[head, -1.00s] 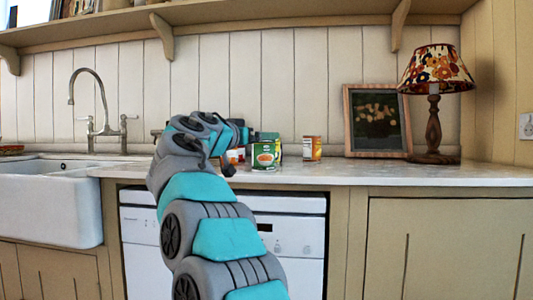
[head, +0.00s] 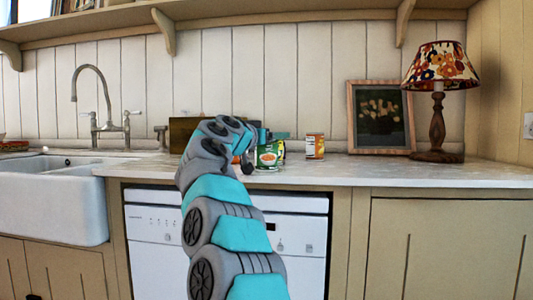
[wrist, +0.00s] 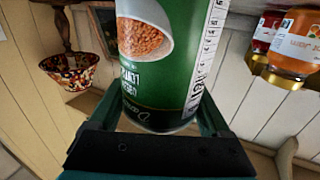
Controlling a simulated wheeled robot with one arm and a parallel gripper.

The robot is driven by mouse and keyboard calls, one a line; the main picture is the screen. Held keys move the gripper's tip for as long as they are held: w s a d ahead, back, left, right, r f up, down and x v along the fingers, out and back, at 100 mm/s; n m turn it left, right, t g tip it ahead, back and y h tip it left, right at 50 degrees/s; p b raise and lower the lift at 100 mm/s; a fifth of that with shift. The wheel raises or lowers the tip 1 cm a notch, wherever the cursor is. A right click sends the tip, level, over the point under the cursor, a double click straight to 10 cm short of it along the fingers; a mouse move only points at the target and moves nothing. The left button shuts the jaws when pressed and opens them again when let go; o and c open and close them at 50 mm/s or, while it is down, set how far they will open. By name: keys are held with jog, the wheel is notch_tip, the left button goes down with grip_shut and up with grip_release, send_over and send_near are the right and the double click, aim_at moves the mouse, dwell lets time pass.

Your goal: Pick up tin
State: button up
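A green tin (head: 268,156) with a bowl of food on its label is at the counter, slightly tilted in the head view. It fills the upper middle of the wrist view (wrist: 155,75). My gripper (head: 258,151) has its fingers on either side of the tin, and in the wrist view (wrist: 160,112) both appear to press against its sides. The gripper looks shut on the tin. Whether the tin's base is clear of the counter cannot be told.
A framed picture (head: 381,118) and a lamp (head: 437,115) stand further right. A brown board (head: 184,132) is behind my arm, and a sink (head: 50,195) is at the left.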

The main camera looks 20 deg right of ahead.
grip_shut()
dwell(0.4)
jog(key=shift+r, duration=0.15)
